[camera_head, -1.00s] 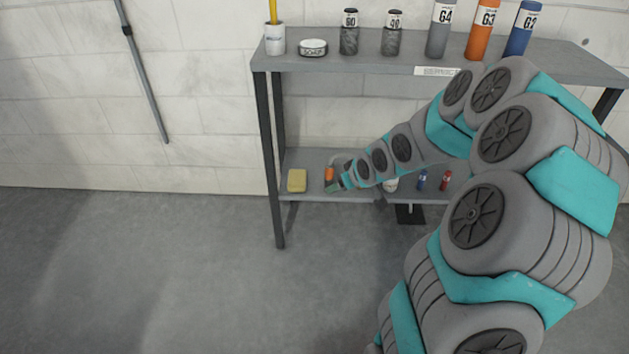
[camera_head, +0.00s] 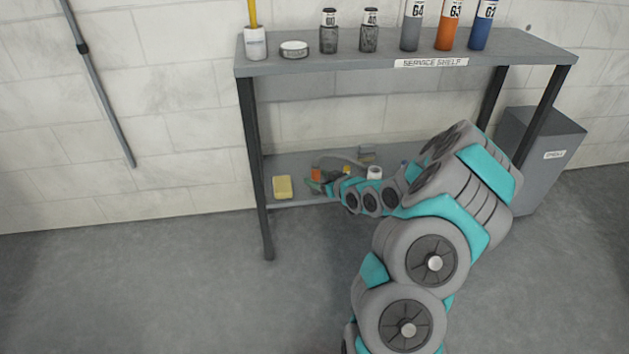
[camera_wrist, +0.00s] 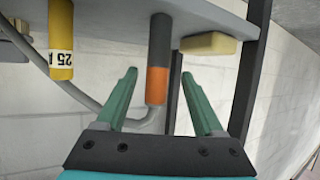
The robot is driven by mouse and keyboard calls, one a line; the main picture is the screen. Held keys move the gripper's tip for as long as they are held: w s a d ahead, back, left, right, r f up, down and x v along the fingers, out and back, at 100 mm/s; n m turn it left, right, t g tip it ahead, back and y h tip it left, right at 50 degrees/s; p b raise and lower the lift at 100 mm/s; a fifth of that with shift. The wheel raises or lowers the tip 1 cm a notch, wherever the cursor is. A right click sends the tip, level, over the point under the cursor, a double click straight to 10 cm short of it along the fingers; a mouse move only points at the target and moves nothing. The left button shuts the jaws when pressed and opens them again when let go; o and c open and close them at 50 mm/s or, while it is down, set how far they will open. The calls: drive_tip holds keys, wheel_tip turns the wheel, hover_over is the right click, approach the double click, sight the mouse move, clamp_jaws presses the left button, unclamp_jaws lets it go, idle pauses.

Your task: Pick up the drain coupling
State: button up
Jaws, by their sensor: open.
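The drain coupling appears to be the orange-and-dark-grey upright cylinder (camera_wrist: 157,84) on the lower shelf, seen upside down in the wrist view. Its orange part (camera_head: 316,174) also shows small in the head view. A grey hose curves close by it; whether they join is unclear. My gripper (camera_wrist: 158,74) is open, with one green finger on each side of the coupling and visible gaps to both. In the head view, my gripper (camera_head: 322,187) is at the lower shelf's front edge, and the arm hides part of the shelf.
A yellow sponge (camera_head: 282,187) lies left of the coupling; it also shows in the wrist view (camera_wrist: 208,43). A yellow labelled cylinder (camera_wrist: 61,45) stands on the other side. A white cup (camera_head: 374,172) is farther right. Bottles line the upper shelf (camera_head: 300,68). A grey bin (camera_head: 545,165) stands right.

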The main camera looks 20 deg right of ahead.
drive_tip(key=shift+d+x, duration=0.2)
drive_tip(key=shift+x, duration=2.6)
drive_tip(key=shift+f, duration=0.1)
clamp_jaws()
